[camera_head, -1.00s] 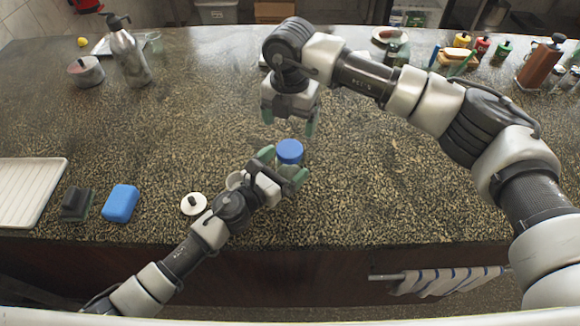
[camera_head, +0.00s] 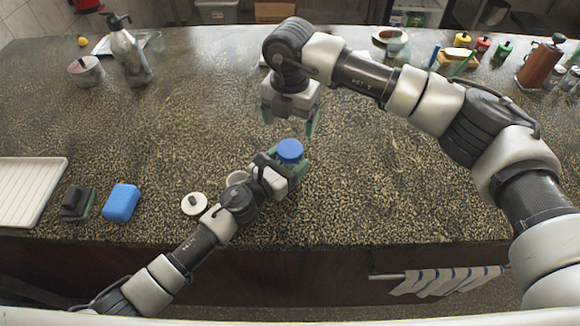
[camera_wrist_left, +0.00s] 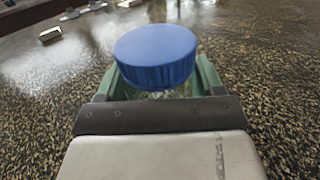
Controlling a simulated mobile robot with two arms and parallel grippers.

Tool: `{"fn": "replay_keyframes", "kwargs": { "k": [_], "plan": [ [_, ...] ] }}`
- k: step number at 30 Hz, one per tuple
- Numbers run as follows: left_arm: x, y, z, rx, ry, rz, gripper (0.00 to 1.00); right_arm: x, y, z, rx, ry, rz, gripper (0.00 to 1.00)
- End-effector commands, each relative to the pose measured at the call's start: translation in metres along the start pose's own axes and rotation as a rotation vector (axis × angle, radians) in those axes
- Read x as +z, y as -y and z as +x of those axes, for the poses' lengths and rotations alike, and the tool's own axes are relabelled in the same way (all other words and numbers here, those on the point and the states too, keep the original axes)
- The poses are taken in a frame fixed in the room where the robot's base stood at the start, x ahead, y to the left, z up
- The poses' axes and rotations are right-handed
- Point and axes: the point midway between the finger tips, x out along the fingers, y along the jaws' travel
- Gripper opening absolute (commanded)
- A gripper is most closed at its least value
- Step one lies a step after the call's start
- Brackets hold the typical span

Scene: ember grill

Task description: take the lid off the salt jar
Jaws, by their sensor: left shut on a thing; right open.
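The salt jar stands upright on the stone counter, with its blue lid (camera_head: 290,150) on top. The lid is large in the left wrist view (camera_wrist_left: 155,55); only a little of the clear jar body (camera_wrist_left: 160,95) shows below it. My left gripper (camera_head: 284,168) is shut on the jar body, its green fingers on both sides below the lid. My right gripper (camera_head: 288,116) is open and empty, pointing down above and behind the lid, apart from it.
A white round lid with a dark knob (camera_head: 194,203), a blue block (camera_head: 121,202) and a dark sponge (camera_head: 78,203) lie left of my left arm. A white tray (camera_head: 30,185) is at the far left. A steel bottle (camera_head: 128,55) stands at back left. The centre counter is clear.

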Motion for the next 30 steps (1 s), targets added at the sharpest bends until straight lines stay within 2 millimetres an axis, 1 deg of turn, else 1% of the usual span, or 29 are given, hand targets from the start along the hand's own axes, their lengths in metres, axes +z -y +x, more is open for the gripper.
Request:
{"fn": "replay_keyframes", "kwargs": {
  "k": [1,4,5,12,16,20,27,30],
  "plan": [
    [0.000,0.000,0.000,0.000,0.000,0.000,0.19,0.000,0.000,0.000,0.000,0.000,0.000,0.82],
    [0.000,0.000,0.000,0.000,0.000,0.000,0.04,0.000,0.000,-0.001,0.000,0.002,0.035,0.82],
    [0.000,0.000,0.000,0.000,0.000,0.000,0.01,0.000,0.000,-0.001,0.000,0.002,0.058,0.82],
    [0.000,0.000,0.000,0.001,0.000,0.000,0.01,0.000,0.000,0.000,-0.001,0.002,0.323,0.82],
    [0.000,0.000,0.000,0.001,0.000,0.000,0.01,0.000,0.000,0.005,-0.001,-0.001,0.391,0.82],
    [0.000,0.000,0.000,0.001,0.000,0.000,0.01,0.000,0.000,0.021,-0.002,-0.001,0.397,0.82],
    [0.000,0.000,0.000,0.001,-0.001,0.000,0.01,0.000,0.000,0.059,-0.002,-0.002,0.394,0.82],
    [0.000,0.000,0.000,0.001,-0.001,0.000,0.01,0.000,0.000,0.070,-0.001,-0.001,0.394,0.82]
  ]
}}
